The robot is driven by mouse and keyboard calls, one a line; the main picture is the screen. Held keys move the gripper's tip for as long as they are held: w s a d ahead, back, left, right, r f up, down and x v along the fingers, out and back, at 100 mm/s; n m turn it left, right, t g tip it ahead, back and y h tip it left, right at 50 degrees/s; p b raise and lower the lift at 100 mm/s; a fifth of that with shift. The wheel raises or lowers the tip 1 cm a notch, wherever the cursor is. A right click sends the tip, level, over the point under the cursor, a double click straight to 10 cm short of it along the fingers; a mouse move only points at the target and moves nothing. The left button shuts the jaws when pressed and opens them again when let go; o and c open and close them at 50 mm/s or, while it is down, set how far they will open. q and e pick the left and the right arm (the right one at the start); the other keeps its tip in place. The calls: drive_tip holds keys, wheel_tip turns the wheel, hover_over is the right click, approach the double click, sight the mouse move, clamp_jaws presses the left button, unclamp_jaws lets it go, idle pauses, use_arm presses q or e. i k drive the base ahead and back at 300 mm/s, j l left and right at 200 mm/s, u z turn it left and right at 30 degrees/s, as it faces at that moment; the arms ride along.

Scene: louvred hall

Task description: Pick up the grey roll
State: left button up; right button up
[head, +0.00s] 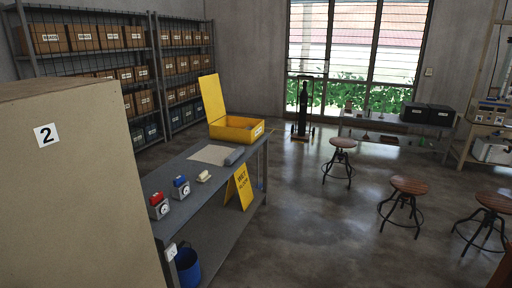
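The grey roll (235,156) lies on the long grey workbench (214,203), near its right edge. It lies along the right side of a flat beige sheet (210,154); I cannot tell whether they touch. The roll looks small from here and nothing stands in front of it. Neither of my grippers shows in the head view.
An open yellow case (237,134) stands behind the roll. Two meters, one red-topped (158,206) and one blue-topped (181,188), stand nearer. A tall panel marked 2 (75,200) blocks the left.

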sight(229, 161)
drive_tip(key=i, duration=0.8)
drive_tip(key=i+z, duration=0.1)
drive_tip(key=i, duration=0.75)
drive_tip(key=i+j, duration=0.15)
drive_tip(key=i, duration=0.65)
drive_tip(key=i+j+z, duration=0.1)
drive_tip(key=i, duration=0.7)
